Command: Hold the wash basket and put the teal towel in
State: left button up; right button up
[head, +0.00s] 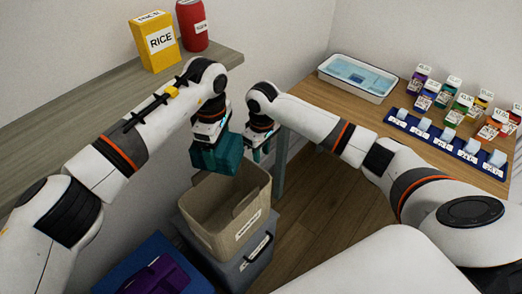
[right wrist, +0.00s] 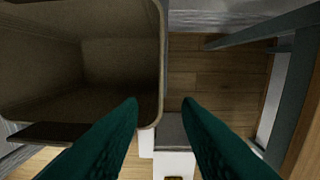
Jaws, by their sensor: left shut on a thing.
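The teal towel (head: 214,158) is a folded block hanging from my left gripper (head: 209,139). That gripper is shut on it above the left back part of the wash basket. The beige wash basket (head: 222,220) is open-topped, has a white label on its front, and looks empty inside. It also shows in the right wrist view (right wrist: 120,62). My right gripper (head: 259,152) is above the basket's back right side. In the right wrist view its two dark teal fingers (right wrist: 161,104) are apart, with the basket's rim in line with the gap and nothing gripped.
The basket stands on a grey lidded bin (head: 250,262). A blue box (head: 130,262) with a purple item is at lower left. A shelf (head: 100,95) holds a rice box (head: 155,42) and red can (head: 192,25).

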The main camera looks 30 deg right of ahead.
aim_at(261, 175)
notch_tip(261, 175, down, 12)
dwell(0.6)
grip_shut()
